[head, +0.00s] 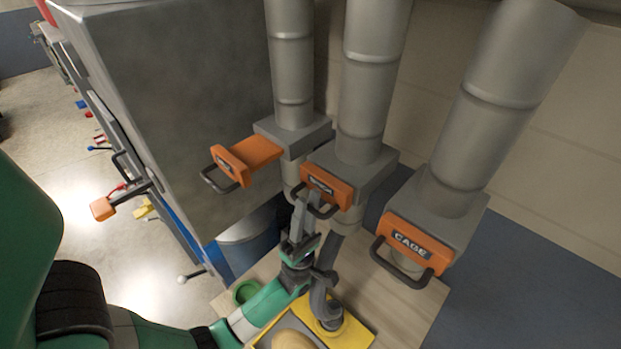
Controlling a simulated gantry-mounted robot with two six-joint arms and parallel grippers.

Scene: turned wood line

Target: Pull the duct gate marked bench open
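Three duct gates with orange slides and dark handles hang on grey pipes. The middle gate (328,187) has a dark label, too small to read surely, and its slide sits close against its grey housing. The left gate (258,151) has its orange slide drawn well out; its label is unreadable. The right gate (408,243) reads CAGE and its slide sits in. My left gripper (306,205) reaches up from below to the middle gate's handle (324,212), overlapping its left part. Whether its fingers close on the handle is unclear. My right gripper is not in view.
A large grey cabinet (180,90) stands at left. Below the gates is a wooden bench top (405,300) with a yellow-edged item (352,334) and a green round container (245,292). A blue-grey bin (250,245) stands behind my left forearm.

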